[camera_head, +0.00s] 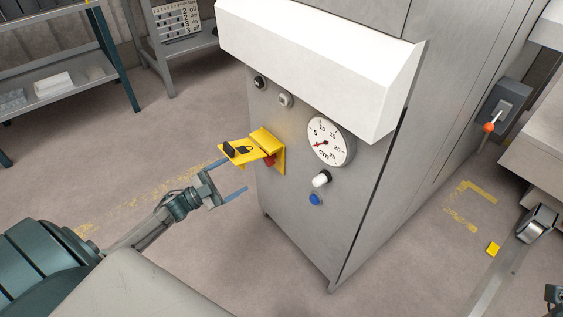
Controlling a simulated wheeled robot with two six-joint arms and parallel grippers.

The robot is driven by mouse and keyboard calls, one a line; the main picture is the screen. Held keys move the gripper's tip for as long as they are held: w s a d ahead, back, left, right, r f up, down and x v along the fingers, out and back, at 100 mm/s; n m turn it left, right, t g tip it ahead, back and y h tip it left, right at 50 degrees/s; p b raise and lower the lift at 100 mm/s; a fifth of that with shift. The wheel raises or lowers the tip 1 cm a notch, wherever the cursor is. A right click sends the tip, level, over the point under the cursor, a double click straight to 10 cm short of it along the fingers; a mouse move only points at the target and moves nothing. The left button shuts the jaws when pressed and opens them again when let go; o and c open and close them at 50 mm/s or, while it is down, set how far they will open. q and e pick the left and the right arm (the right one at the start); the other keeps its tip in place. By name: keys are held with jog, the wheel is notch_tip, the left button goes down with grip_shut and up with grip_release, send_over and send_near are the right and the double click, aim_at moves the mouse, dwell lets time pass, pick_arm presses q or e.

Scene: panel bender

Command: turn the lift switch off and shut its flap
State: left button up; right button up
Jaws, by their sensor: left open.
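The yellow switch housing (278,156) is fixed to the grey cabinet's front, left of the dial. Its yellow flap (242,152) stands open, sticking out to the left, with a dark padlock mark and a black tab on it. A red part (270,160), seemingly the switch, shows partly below the flap; its setting cannot be told. My left gripper (237,175) is open and empty, just below and left of the flap, its fingers pointing at the cabinet. One fingertip is near the flap's lower edge; I cannot tell whether they touch. My right gripper is not in view.
A white hood (315,65) juts out above. A lever with an orange knob (488,127) is at right.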

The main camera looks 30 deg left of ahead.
pick_arm(q)
jog(key=b+x, duration=0.1)
jog(key=x, duration=0.9)
jog(key=shift+w+d+r, duration=0.1)
jog(key=shift+w, duration=0.05)
jog(key=c, duration=1)
